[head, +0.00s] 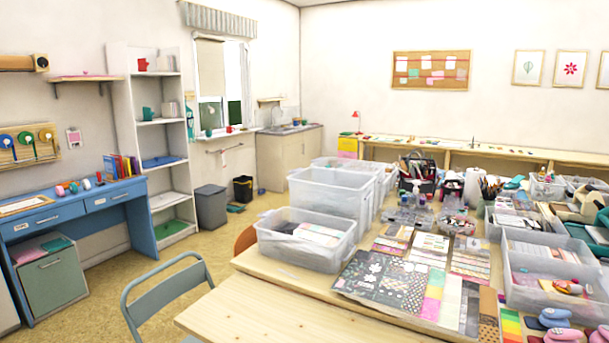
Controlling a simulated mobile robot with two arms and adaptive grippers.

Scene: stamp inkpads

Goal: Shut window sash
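The window (222,82) is on the far wall, left of the room's corner, between the tall white shelf and the sink counter. It has a white frame with a pale blind (210,68) partly down over its left part and a gathered valance above. A white sash (233,80) shows on its right side. I cannot tell from here how far the sash stands open. Small pots (229,129) stand on the sill. Neither of my grippers is in view.
A blue metal chair (170,295) and a wooden table (265,310) crowded with clear bins and papers stand in front. A blue desk (75,212) is at left. A grey bin (210,207) stands below the window.

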